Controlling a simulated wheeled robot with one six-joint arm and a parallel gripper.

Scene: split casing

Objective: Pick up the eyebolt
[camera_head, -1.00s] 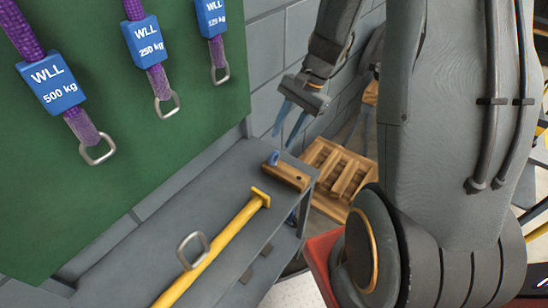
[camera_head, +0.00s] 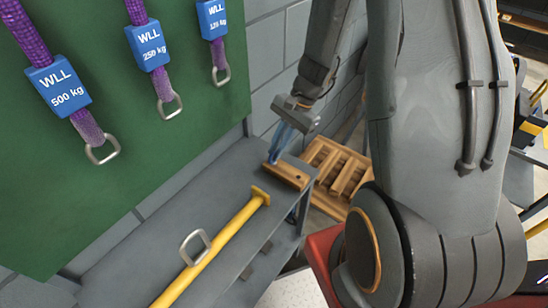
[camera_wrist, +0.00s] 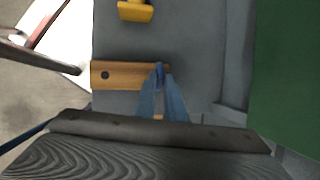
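The eyebolt (camera_wrist: 159,74) is a small blue ring that stands at one end of a wooden block (camera_head: 289,177). In the wrist view the block (camera_wrist: 121,75) lies across the grey shelf, with a dark hole at its other end. My gripper (camera_head: 273,158) has come down over the eyebolt from above. Its two blue fingers (camera_wrist: 160,80) stand on either side of the ring, close to it. In the head view the fingers largely hide the eyebolt. I cannot tell whether the fingers press on it.
A yellow bar (camera_head: 222,238) lies on the grey shelf (camera_head: 150,235), with a metal link (camera_head: 195,247) by it. Purple slings with blue tags (camera_head: 58,85) hang on the green board (camera_head: 120,180). A wooden slotted rack (camera_head: 338,172) stands beyond the shelf.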

